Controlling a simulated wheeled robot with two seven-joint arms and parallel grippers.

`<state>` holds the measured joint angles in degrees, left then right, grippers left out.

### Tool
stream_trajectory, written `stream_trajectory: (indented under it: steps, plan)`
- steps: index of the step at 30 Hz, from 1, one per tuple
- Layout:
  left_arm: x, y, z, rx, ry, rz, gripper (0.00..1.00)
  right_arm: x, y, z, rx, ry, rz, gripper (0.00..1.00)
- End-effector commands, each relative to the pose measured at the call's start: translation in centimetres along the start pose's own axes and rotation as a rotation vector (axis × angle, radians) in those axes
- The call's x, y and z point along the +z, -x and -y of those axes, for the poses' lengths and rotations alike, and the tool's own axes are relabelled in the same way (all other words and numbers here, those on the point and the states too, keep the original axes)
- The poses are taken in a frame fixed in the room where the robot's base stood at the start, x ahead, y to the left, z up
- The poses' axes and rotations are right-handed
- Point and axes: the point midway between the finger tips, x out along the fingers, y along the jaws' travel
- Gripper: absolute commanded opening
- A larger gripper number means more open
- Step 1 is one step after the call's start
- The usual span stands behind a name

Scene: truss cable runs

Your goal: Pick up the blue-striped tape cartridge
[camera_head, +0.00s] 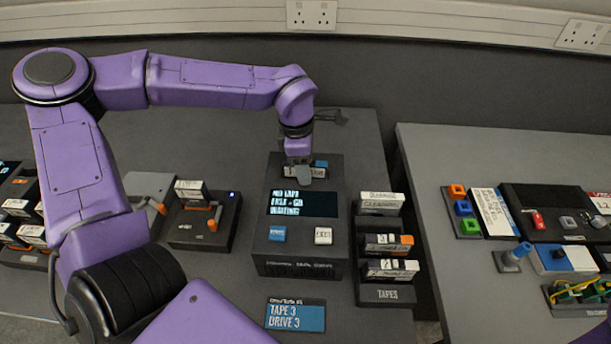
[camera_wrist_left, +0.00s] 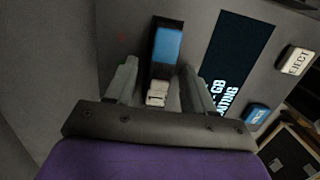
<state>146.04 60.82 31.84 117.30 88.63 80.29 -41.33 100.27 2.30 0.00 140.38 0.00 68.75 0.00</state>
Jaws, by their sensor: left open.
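The blue-striped tape cartridge (camera_head: 321,163) sits at the back of the dark tape drive (camera_head: 310,262), partly hidden by my left gripper (camera_head: 303,174). In the left wrist view its blue end (camera_wrist_left: 166,46) and a white label part (camera_wrist_left: 157,92) show in or over the drive's slot; how deep it sits I cannot tell. My left gripper (camera_wrist_left: 160,92) is open, with one finger on each side of the cartridge. A small gap seems to show beside the fingers. My right gripper is out of view.
The drive has a display (camera_head: 303,204), a blue button (camera_head: 277,233) and a white eject button (camera_head: 323,236). A tape rack (camera_head: 386,294) stands to its right. A blue card (camera_head: 296,316) lies in front. A black unit (camera_head: 205,225) sits left. A second table holds small parts.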

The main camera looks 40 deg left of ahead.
Motion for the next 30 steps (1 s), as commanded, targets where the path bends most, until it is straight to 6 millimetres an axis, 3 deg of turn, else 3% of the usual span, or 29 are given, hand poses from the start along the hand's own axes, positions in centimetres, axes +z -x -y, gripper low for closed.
stream_trajectory:
  steps: [3, 8, 18, 30]
  plan:
    - [0.0, 0.0, 0.0, 0.000, 0.000, 0.000, 0.50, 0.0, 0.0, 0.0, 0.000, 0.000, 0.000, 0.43]
    - [0.0, 0.0, 0.0, 0.000, 0.000, 0.000, 0.00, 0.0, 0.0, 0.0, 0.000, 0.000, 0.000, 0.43]
    - [0.2, 0.8, -0.1, 0.003, -0.001, 0.002, 0.00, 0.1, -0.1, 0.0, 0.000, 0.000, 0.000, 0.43]
    - [1.2, 9.4, -0.1, 0.004, 0.000, 0.001, 0.00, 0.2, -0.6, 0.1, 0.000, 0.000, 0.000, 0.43]
